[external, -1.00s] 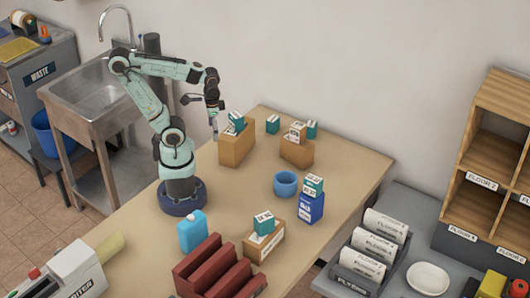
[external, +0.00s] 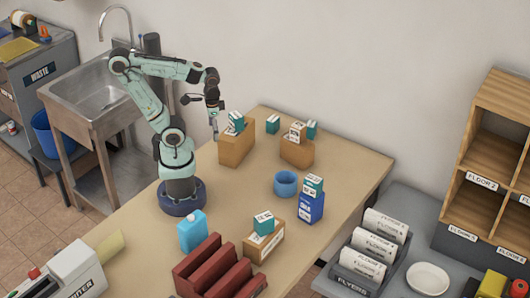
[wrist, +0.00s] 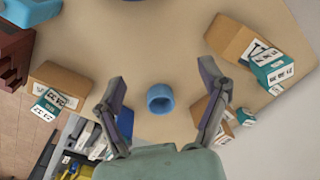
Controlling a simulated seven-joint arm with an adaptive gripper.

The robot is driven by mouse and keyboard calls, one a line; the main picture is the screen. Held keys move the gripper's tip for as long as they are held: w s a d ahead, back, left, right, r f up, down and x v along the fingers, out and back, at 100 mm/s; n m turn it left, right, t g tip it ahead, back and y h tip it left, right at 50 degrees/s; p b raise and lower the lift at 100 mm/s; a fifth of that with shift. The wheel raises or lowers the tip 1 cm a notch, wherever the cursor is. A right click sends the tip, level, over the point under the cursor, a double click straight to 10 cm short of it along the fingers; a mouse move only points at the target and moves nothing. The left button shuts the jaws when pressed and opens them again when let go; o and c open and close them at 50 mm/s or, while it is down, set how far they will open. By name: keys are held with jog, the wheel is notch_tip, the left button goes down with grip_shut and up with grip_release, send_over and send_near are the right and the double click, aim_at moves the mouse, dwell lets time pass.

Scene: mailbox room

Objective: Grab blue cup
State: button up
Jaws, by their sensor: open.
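The blue cup (external: 286,183) stands upright on the wooden table, right of the middle, next to a dark blue box (external: 311,205) with a teal and white box on top. In the wrist view the cup (wrist: 160,98) appears between and beyond the two fingers, with its round opening visible. My gripper (external: 215,128) is high above the table at the left of a brown box, well apart from the cup. In the wrist view my gripper (wrist: 166,90) has its fingers spread wide with nothing between them.
Brown boxes holding teal and white cartons stand at the back (external: 237,147), back right (external: 297,152) and front (external: 264,243). A light blue container (external: 192,232) and a dark red rack (external: 212,268) are at the front left. The table around the cup's left side is clear.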

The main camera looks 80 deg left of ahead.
jog(key=o, duration=0.5)
jog(key=shift+c, duration=0.2)
jog(key=w+r+m+t, duration=0.2)
jog(key=w+r+t, duration=0.15)
jog(key=w, duration=0.85)
jog(key=m, duration=0.2)
send_over(286, 180)
jog(key=s+d, duration=0.2)
jog(key=d, duration=0.1)
notch_tip(286, 180, down, 6)
jog(key=f+g, duration=0.1)
jog(key=f, duration=0.5)
jog(key=f+g, duration=0.1)
jog(key=f, duration=0.6)
jog(key=w+f+g, duration=0.1)
jog(key=f, duration=0.5)
jog(key=shift+w+d+f+h, duration=0.1)
jog(key=shift+f+h, duration=0.2)
jog(key=shift+h, duration=0.1)
